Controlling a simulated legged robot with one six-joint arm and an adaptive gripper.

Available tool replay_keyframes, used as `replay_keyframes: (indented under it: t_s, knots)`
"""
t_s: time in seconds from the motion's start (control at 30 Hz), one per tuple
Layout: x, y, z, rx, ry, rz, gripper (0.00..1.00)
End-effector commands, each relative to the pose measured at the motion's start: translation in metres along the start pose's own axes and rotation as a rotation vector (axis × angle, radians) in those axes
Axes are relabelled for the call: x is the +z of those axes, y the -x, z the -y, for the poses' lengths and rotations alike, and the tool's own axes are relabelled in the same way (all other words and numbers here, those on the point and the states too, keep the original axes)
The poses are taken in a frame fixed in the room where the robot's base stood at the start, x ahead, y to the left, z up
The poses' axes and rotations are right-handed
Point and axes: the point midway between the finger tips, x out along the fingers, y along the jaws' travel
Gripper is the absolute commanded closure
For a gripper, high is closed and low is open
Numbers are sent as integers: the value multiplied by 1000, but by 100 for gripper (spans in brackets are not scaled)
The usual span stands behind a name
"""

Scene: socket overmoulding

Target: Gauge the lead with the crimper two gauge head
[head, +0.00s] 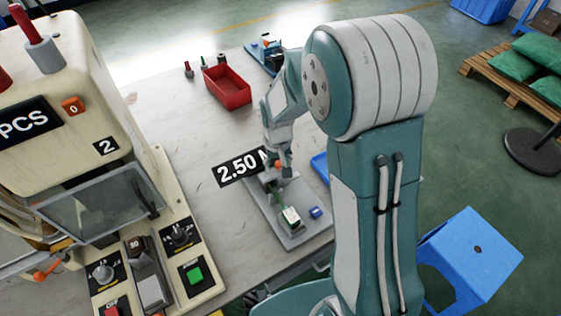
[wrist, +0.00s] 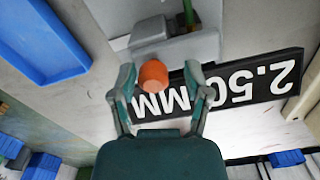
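The gauge head is a grey bench fixture (head: 293,236) with a black "2.50 M…" sign (head: 238,168), an orange knob (head: 279,164), and a small white-and-green part with a blue block (head: 316,212) beside it. In the wrist view the sign reads "2.50MM" upside down (wrist: 245,85). My gripper (head: 277,160) is over the fixture's far end. In the wrist view my gripper (wrist: 159,80) is open, with the orange knob (wrist: 153,76) between its fingertips. A gap shows at the right finger; contact at the left cannot be told. I cannot make out a lead clearly.
A cream machine marked "2" (head: 105,147) stands at the left. A red bin (head: 228,98) and another small device (head: 264,52) are farther back on the bench. A blue tray (wrist: 42,42) lies close to my gripper. A blue stool (head: 470,250) stands on the floor at right.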

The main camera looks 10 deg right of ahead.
Motion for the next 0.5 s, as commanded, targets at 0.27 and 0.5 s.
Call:
replay_keyframes:
  t_s: [0.27,0.5]
  knots:
    - [-1,1,-2,-1,-1,-3,30]
    - [-2,22,-2,0,0,-8,30]
